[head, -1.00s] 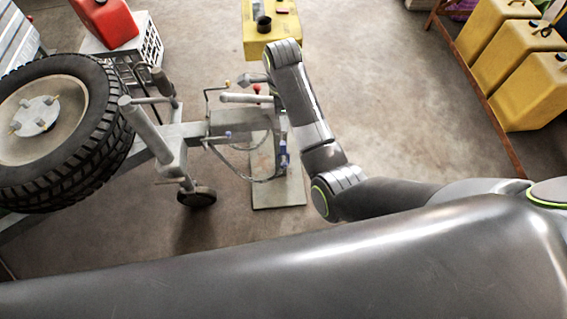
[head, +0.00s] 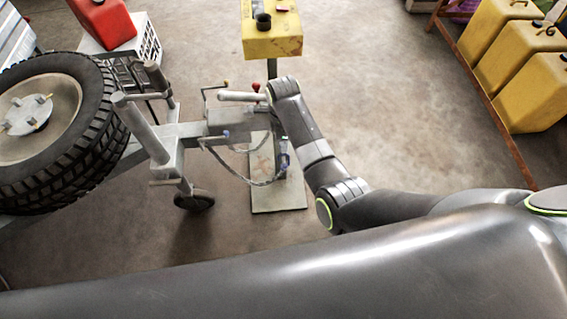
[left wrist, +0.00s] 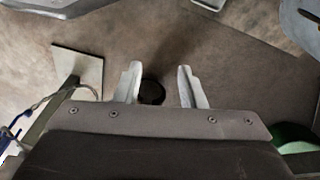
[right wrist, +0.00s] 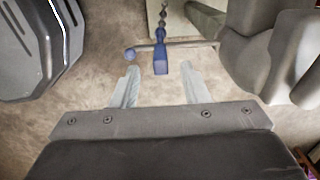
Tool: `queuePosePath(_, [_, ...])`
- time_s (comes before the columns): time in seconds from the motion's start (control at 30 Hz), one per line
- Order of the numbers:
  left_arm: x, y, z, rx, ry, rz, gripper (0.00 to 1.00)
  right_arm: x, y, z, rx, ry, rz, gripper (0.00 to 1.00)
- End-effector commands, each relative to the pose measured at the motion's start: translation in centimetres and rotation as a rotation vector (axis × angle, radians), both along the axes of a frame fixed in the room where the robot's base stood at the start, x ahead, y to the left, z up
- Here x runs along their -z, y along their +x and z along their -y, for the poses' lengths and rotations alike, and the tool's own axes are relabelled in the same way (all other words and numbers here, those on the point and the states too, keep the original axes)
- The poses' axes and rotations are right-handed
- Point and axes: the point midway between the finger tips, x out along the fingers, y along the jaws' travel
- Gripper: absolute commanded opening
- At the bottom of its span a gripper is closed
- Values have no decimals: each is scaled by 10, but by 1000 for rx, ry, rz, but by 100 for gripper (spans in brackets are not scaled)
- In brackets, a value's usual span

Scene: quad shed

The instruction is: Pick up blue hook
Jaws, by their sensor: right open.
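The blue hook (right wrist: 161,52) hangs on a chain in the right wrist view, just beyond the fingertips and roughly centred between them. My right gripper (right wrist: 158,78) is open and empty, its two pale fingers apart. In the head view a small blue shape (head: 284,159), seemingly the hook, shows beside the stand's post, above the base plate. The right gripper is hidden there behind its own arm. My left gripper (left wrist: 160,72) is open in the left wrist view, with nothing held between its fingers.
The trailer tongue (head: 190,130), spare tyre (head: 95,150) and yellow-topped stand (head: 272,43) crowd the left and middle. Yellow cans (head: 540,95) stand right; floor between is clear.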

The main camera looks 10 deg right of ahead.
Motion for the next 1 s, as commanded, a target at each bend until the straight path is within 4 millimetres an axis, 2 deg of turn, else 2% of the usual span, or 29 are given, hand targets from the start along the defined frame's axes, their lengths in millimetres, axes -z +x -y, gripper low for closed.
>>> queuePosePath(0.33, [-17, 11, 6, 5, -32, 95, 36, 46, 1, 1, -1, -1, -2, 41])
queuePosePath(0.67, [-22, 12, 7, 5, -37, 107, 36, 50, 1, 1, 0, 0, 0, 40])
queuePosePath(0.9, [-22, 12, 7, 5, -37, 107, 36, 49, 1, 1, 0, 0, 0, 8])
queuePosePath(0.97, [-22, 12, 7, 5, -37, 107, 36, 49, 1, 1, 0, 0, 0, 0])
queuePosePath(1.0, [-22, 12, 7, 5, -37, 107, 36, 49, 1, 1, 0, 0, 0, 0])
